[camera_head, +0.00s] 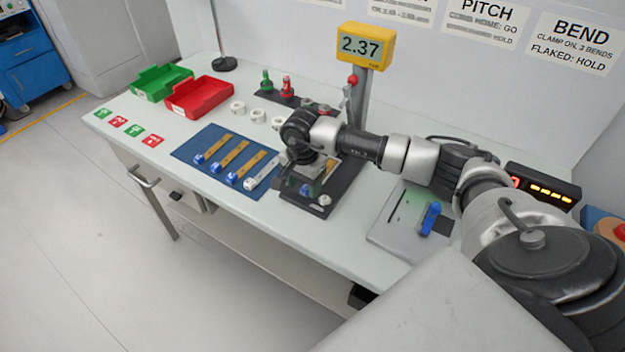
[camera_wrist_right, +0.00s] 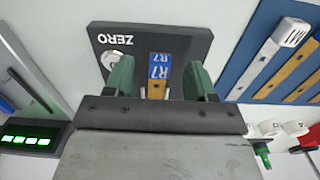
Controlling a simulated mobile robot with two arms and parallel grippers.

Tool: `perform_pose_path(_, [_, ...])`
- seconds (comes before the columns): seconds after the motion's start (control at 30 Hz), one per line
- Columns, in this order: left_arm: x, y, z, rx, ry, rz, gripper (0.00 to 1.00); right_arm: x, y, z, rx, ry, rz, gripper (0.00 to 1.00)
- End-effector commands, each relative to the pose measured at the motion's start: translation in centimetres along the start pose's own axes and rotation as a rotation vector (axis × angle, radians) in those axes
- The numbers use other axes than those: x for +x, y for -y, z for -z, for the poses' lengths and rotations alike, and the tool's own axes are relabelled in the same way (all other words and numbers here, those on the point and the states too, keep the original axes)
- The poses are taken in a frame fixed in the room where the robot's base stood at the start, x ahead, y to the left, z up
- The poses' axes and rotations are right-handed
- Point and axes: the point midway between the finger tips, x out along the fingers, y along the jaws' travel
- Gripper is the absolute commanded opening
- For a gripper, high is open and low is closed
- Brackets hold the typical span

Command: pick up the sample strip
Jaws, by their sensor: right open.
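A sample strip with a blue end marked R7 (camera_wrist_right: 160,66) lies on a dark fixture marked ZERO (camera_wrist_right: 200,42) in the right wrist view. The blue end also shows in the head view (camera_head: 306,189), with the fixture (camera_head: 300,203) under it. The rest of the strip is mostly hidden by my gripper. My right gripper (camera_wrist_right: 160,80) is open over the fixture, with one green finger on each side of the strip. The fingers appear apart from the strip. My right gripper (camera_head: 318,178) is partly hidden by its own wrist in the head view. My left gripper is out of view.
A blue mat (camera_head: 208,177) with several strips, one whitish, lies left of the fixture. Green (camera_head: 160,83) and red (camera_head: 200,95) trays stand farther left. A yellow display (camera_head: 365,46) reading 2.37 stands behind. A grey plate (camera_head: 392,232) lies to the right.

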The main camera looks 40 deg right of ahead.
Motion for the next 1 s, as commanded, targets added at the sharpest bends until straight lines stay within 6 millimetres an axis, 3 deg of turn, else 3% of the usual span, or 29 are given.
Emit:
perform_pose_path(0.17, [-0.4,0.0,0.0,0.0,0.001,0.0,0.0,1.6,0.0,-0.1,-0.001,0.001,0.001,0.55])
perform_pose_path(0.4, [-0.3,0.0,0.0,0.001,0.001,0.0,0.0,1.8,0.0,-0.1,-0.001,0.001,0.002,0.54])
perform_pose_path(0.77, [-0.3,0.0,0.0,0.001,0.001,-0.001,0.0,1.7,0.0,0.0,-0.001,0.0,0.002,0.0])
perform_pose_path(1.0, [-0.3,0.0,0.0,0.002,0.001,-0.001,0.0,1.6,0.0,0.0,-0.001,0.0,0.003,0.0])
